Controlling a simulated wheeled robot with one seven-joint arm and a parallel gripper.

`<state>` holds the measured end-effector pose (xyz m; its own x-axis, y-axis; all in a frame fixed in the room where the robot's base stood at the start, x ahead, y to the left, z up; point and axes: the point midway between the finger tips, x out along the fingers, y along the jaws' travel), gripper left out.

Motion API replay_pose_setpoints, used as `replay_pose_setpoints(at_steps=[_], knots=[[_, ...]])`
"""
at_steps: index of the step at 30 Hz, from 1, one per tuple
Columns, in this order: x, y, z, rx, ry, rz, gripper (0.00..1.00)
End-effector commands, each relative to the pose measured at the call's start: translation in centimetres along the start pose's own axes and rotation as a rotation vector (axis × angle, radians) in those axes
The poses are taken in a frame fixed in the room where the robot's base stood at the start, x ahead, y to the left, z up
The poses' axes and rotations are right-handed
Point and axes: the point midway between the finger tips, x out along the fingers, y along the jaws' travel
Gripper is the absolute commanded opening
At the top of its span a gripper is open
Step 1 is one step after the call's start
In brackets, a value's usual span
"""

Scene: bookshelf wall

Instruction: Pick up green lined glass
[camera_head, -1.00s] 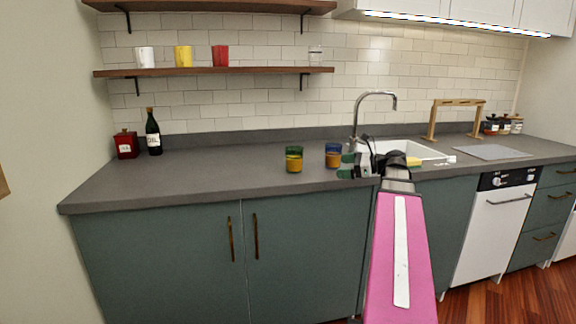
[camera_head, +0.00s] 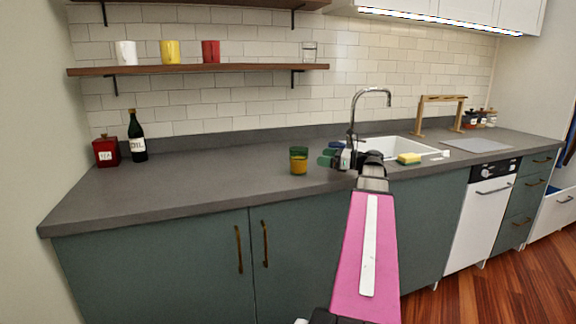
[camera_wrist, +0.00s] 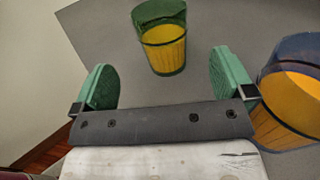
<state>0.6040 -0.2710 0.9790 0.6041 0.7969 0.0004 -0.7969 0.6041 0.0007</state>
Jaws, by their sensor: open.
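The green lined glass (camera_head: 298,160) stands upright on the grey counter, with a green upper band and a yellow-orange lower part. It also shows in the wrist view (camera_wrist: 162,42), ahead of my gripper and between the lines of its two fingers. My gripper (camera_wrist: 162,82) is open and empty, its green fingertips apart from the glass. In the head view my gripper (camera_head: 335,158) is just right of the green glass. A blue-banded glass (camera_wrist: 289,92) is close outside my right finger in the wrist view; in the head view it is mostly hidden behind my gripper.
The counter (camera_head: 200,180) is clear left of the green glass. An oil bottle (camera_head: 137,138) and a red tea tin (camera_head: 106,150) stand at its back left. A sink (camera_head: 390,147), faucet (camera_head: 354,115) and yellow sponge (camera_head: 409,158) are to the right.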

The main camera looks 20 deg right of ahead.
Motion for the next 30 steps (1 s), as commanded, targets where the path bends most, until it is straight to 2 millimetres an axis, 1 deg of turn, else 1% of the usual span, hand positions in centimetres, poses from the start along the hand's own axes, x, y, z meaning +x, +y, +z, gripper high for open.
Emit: replay_pose_setpoints(at_steps=[5, 9, 12, 19, 27, 30], knots=[[1.7, 0.0, 0.0, 0.000, 0.000, 0.002, 1.00], [3.8, 0.0, 0.0, -0.001, 0.000, 0.003, 1.00], [5.0, 0.0, 0.0, -0.001, 0.000, 0.002, 1.00], [6.4, 0.0, -0.2, 0.000, 0.001, 0.001, 1.00], [10.0, 0.0, -0.4, -0.001, 0.001, 0.003, 1.00], [10.6, 0.0, -0.4, -0.001, 0.001, 0.000, 1.00]])
